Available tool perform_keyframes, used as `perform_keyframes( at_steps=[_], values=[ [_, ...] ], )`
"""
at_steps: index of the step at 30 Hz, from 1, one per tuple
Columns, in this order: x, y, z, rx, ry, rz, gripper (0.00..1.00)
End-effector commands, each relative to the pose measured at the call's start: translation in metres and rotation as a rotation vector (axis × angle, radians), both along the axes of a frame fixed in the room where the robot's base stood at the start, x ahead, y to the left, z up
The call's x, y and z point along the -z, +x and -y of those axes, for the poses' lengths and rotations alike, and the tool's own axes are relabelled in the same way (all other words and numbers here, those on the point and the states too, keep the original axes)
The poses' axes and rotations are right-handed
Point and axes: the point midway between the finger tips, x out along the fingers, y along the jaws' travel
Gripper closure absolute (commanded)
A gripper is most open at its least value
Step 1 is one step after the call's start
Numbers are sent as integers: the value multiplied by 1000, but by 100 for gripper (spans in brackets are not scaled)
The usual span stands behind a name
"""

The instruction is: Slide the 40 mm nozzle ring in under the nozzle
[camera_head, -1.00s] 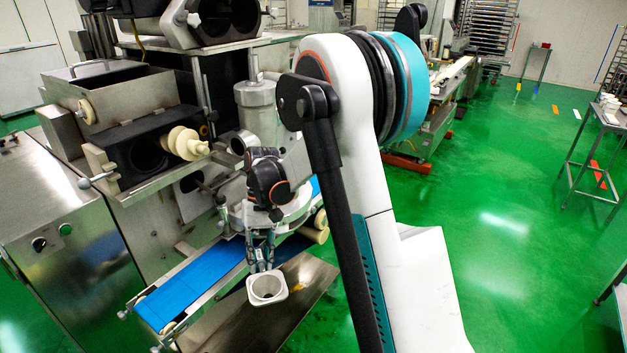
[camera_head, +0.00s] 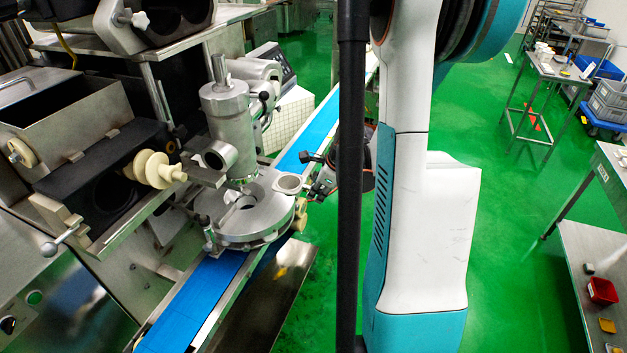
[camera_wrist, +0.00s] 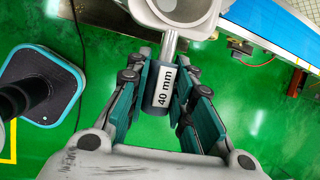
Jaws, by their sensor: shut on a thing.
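The 40 mm nozzle ring (camera_head: 290,184) is a pale ring on a short stem with a dark grip. Its label "40 mm" is on the grip (camera_wrist: 163,88) in the wrist view. My gripper (camera_head: 313,190) is shut on this grip, with the ring held out to the left in the head view. The ring appears level, beside the right rim of the round metal nozzle housing (camera_head: 215,205). I cannot tell whether they touch. In the wrist view the ring (camera_wrist: 182,8) is cut off by the top edge. The nozzle outlet itself is hidden.
A vertical metal cylinder (camera_head: 227,125) rises above the housing. The blue conveyor belt (camera_head: 190,305) runs under it. Cream rollers (camera_head: 152,168) stick out at the left. Green floor is open on the right, with steel tables (camera_head: 548,75) farther off.

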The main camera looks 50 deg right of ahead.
Motion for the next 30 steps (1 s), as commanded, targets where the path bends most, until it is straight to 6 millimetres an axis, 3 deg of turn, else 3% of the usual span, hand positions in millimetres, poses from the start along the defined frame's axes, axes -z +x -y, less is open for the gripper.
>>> perform_keyframes(
  at_steps=[7, 18, 30],
  values=[
    [5, 6, 1, 40, 1, 0, 100],
    [31, 45, -16, 37, 1, 1, 100],
    [26, 43, -16, 39, 2, 0, 100]
  ],
)
